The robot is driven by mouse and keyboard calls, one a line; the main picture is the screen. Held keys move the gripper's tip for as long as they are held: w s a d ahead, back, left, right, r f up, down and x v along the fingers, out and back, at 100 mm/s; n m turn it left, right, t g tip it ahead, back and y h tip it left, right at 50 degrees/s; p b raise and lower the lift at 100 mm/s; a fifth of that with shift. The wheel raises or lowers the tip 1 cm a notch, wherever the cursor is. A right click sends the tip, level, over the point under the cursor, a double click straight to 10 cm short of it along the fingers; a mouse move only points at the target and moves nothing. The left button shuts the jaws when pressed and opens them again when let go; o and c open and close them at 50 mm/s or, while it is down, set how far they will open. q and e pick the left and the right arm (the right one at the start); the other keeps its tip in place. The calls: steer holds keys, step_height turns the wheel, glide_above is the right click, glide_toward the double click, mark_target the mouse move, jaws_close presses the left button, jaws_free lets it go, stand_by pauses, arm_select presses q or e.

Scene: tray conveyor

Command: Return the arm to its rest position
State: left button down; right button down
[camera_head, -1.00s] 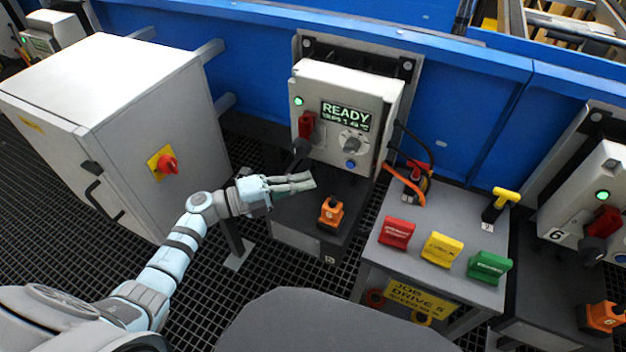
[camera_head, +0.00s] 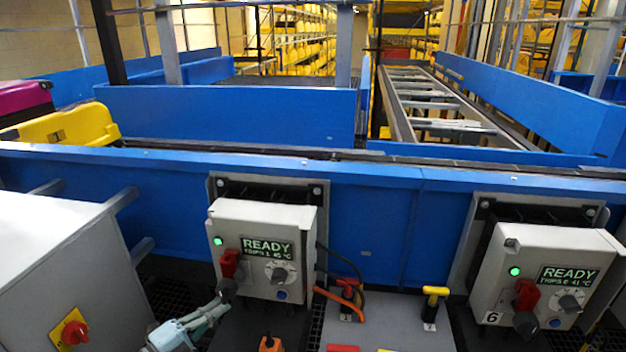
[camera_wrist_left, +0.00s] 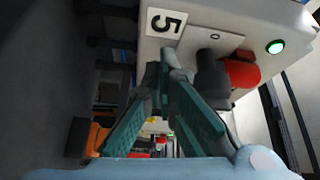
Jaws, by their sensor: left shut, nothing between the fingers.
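My left gripper (camera_head: 208,316) shows at the bottom of the head view, its arm mostly cut off by the lower edge. It is shut and empty. Its fingers (camera_wrist_left: 167,72) meet at the tips in the left wrist view. It is just below and in front of a grey control box (camera_head: 265,232) with a lit READY display, a red switch and a black knob. In the left wrist view this box (camera_wrist_left: 148,48) carries a "5" label and a green lamp; contact with the fingers cannot be told. My right gripper is not in view.
A white cabinet (camera_head: 58,262) with a red rotary switch stands at the left. A second READY box (camera_head: 512,247), marked 6, is at the right. An orange plug (camera_head: 270,343) sits low. Blue conveyor walls (camera_head: 375,228) run behind.

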arm_select(q)
steer(key=s+a+f+n+y+p, duration=0.2)
steer(key=a+f+n+y+p, duration=0.1)
steer(key=a+f+n+y, duration=0.85)
steer(key=s+f+n+g+y+p, duration=0.15)
steer(key=s+f+n+g, duration=0.5)
steer(key=s+f, duration=0.8)
steer(key=s+d+f+n+g+p, duration=0.1)
steer(key=s+d+f+g+p, duration=0.1)
steer(key=s, duration=0.8)
steer(key=s+d+f+n+g+h+p, duration=0.1)
steer(key=s+d+f+n+g, duration=0.1)
steer(key=s, duration=0.8)
steer(key=s+d+f+n+g+p, duration=0.2)
steer(key=s+d, duration=0.3)
steer(key=s, duration=0.6)
steer(key=shift+d+f+g+h+p, duration=0.15)
steer(key=shift+f+g+h+p, duration=0.15)
steer(key=shift+f+g, duration=0.45)
steer(key=shift+w, duration=0.1)
